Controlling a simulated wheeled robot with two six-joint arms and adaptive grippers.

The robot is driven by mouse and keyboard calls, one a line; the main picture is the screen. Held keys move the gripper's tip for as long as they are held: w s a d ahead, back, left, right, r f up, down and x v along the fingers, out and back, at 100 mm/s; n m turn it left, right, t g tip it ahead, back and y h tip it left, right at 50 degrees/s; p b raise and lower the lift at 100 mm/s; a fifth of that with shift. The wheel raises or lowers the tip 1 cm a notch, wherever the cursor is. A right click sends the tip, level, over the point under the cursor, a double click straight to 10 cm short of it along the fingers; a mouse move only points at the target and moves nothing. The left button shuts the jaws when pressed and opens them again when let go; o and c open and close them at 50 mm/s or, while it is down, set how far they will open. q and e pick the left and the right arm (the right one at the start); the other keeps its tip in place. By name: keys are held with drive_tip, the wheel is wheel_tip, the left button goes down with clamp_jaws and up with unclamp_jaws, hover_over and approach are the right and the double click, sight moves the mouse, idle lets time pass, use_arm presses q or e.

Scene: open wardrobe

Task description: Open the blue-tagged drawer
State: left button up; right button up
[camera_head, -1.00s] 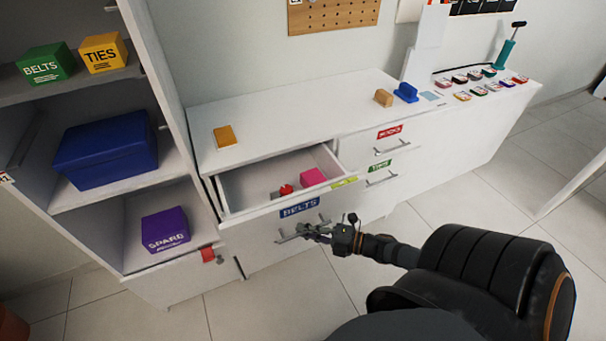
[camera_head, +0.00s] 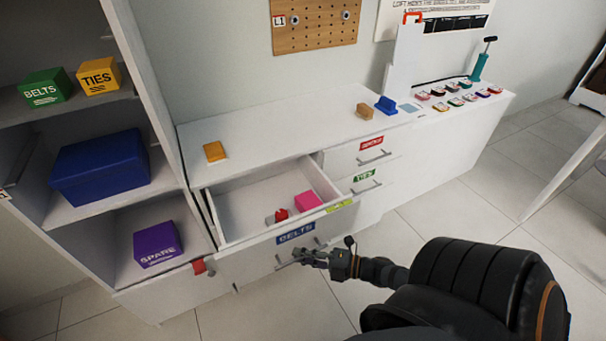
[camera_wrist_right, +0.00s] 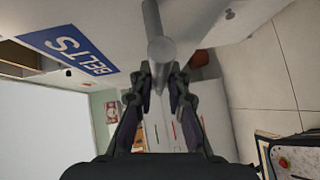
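The blue-tagged drawer (camera_head: 240,239) in the low white cabinet stands well open. Its blue BELTS tag (camera_head: 295,233) is on the front, above a grey bar handle (camera_head: 283,260). A pink box (camera_head: 308,201) and a small red item (camera_head: 281,215) lie inside. My right gripper (camera_head: 300,257) is at the handle. In the right wrist view, the handle (camera_wrist_right: 159,48) runs between the two fingertips (camera_wrist_right: 160,75), which close on it from both sides; the BELTS tag (camera_wrist_right: 67,50) is beside it. My left gripper is not in view.
Red-tagged (camera_head: 371,144) and green-tagged (camera_head: 364,176) drawers are closed at the right. A yellow tag (camera_head: 340,206) shows behind the open drawer's corner. A shelf unit with a blue box (camera_head: 100,170) and purple box (camera_head: 157,243) stands left. Floor in front is clear.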

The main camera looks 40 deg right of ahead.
drive_tip(key=shift+o, duration=1.3)
drive_tip(key=v, duration=1.2)
